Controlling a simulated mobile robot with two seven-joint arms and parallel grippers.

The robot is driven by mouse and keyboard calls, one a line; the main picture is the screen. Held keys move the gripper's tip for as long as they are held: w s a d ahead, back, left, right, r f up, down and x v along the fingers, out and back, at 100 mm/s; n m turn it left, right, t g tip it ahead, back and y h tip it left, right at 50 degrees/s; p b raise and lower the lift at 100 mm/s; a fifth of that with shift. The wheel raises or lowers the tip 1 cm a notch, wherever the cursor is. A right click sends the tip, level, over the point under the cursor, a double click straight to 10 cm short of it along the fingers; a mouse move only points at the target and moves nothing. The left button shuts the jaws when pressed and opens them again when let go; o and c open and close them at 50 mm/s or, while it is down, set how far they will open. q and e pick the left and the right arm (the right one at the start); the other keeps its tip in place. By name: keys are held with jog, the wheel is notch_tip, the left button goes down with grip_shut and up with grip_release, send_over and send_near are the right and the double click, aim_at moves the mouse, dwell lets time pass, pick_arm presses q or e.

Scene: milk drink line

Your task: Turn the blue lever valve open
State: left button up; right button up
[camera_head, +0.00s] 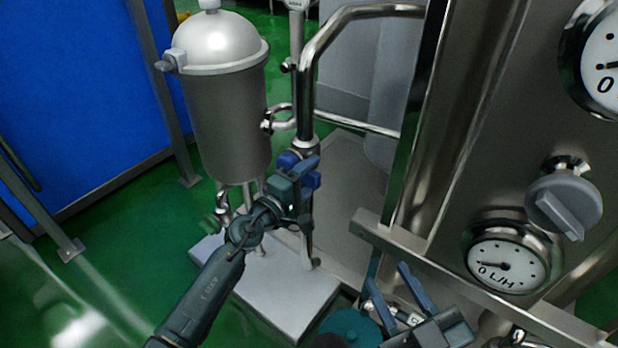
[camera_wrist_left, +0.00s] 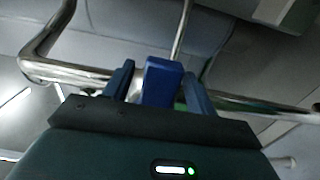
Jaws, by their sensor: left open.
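The blue lever valve (camera_head: 288,159) sits on the steel pipe, in the middle of the head view. My left gripper (camera_head: 304,166) is at it and covers part of it. In the left wrist view the blue lever (camera_wrist_left: 162,82) stands between the two open fingers of my left gripper (camera_wrist_left: 160,80), with a small gap visible beside it. Whether a finger touches the lever cannot be told. My right gripper (camera_head: 387,277) is low in the head view, its two fingers spread, with nothing seen between them.
A steel tank (camera_head: 228,120) stands left of the pipe (camera_head: 310,95). A steel panel with a gauge (camera_head: 507,265) and a grey knob (camera_head: 563,203) fills the right side, close to my right gripper. A pale base plate (camera_head: 290,300) lies below my left gripper.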

pick_arm(q)
grip_shut()
dwell(0.7)
